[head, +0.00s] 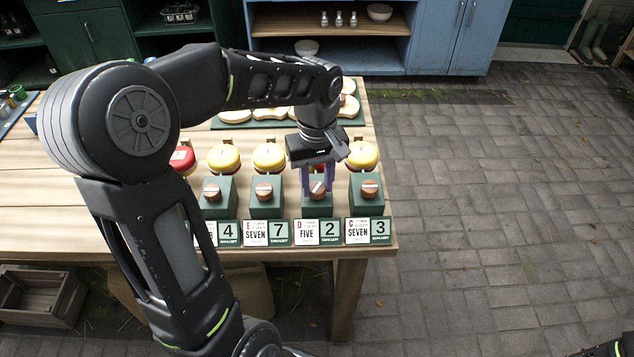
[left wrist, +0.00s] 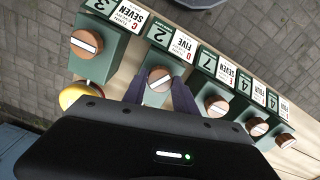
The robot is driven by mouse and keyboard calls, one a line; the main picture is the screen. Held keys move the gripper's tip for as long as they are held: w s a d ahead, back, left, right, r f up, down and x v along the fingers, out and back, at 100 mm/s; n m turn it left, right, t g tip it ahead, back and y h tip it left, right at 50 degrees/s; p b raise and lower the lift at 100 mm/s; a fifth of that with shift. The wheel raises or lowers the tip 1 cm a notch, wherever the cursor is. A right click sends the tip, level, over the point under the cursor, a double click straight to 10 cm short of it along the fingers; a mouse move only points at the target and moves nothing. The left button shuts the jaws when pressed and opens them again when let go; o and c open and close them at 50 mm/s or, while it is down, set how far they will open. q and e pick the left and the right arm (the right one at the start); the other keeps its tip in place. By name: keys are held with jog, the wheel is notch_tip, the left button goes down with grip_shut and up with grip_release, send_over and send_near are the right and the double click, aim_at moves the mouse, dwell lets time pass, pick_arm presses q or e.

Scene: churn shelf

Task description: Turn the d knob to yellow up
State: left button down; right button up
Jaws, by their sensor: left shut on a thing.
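The d knob (head: 317,188) is a round wooden knob with a pale line, on the front of a green box above the card marked D FIVE (head: 308,232) and a green 2 plate. Its line is tilted. My left gripper (head: 319,182) reaches down over that box, with a purple finger on each side of the knob, shut on it. In the left wrist view the d knob (left wrist: 158,79) shows between the two fingers (left wrist: 158,92). My right gripper is not seen.
The c knob (head: 370,189) is close on the right, with a yellow disc (head: 362,155) above it. The e knob (head: 264,191) is close on the left, also under a yellow disc (head: 269,157). Pale rounded pieces lie on a green board (head: 222,124) behind. The table ends right of c.

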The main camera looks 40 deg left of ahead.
aim_at(317, 187)
pick_arm(q)
jog(key=m, duration=1.1)
jog(key=shift+m, duration=0.4)
jog(key=c, duration=1)
grip_release()
jog(key=shift+o, duration=0.2)
notch_tip(317, 187, up, 8)
jog(key=shift+f+b, duration=0.1)
jog(key=shift+b, duration=0.45)
